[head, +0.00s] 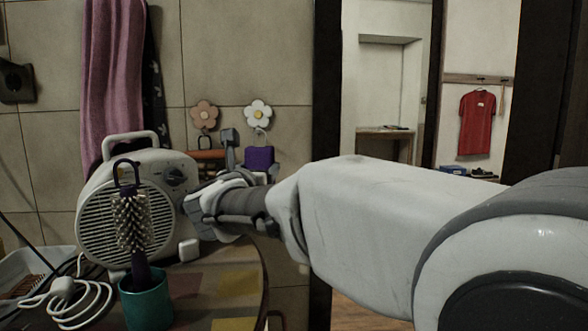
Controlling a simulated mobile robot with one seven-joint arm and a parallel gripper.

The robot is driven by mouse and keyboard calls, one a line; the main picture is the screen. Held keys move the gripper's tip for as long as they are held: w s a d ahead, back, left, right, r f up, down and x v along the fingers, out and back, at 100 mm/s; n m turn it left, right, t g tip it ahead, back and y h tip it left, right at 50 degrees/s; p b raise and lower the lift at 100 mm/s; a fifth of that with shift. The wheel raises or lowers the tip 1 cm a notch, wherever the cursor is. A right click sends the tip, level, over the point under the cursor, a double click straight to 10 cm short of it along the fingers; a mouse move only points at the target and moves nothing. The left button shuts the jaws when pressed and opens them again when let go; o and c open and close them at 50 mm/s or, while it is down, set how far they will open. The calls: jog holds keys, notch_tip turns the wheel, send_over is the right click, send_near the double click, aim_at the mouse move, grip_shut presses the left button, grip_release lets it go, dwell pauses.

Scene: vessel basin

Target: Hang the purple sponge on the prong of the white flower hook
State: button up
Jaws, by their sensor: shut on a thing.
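The white flower hook (258,113) with a yellow centre is on the tiled wall, its prong below the petals. The purple sponge (259,157) is upright just below it, with a thin pale loop above its top edge close to the prong. I cannot tell whether the loop is around the prong or only in front of it. My gripper (243,160) is at the wall beside the sponge and shut on it.
A brown flower hook (204,113) with a hanging item is just left. A white fan heater (135,205) stands on the patterned table (215,290). A round hairbrush (132,222) stands in a teal cup (146,300) in front. A purple towel (112,75) hangs at left.

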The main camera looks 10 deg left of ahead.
jog(key=w+a+f+p, duration=0.1)
jog(key=w+a+p, duration=0.1)
jog(key=w, duration=0.6)
jog(key=shift+w+f+p, duration=0.3)
jog(key=shift+f+p, duration=0.1)
jog(key=shift+p, duration=0.25)
dwell(0.4)
jog(key=shift+a, duration=0.1)
dwell(0.5)
jog(key=o, duration=1.3)
jog(key=shift+s, duration=0.1)
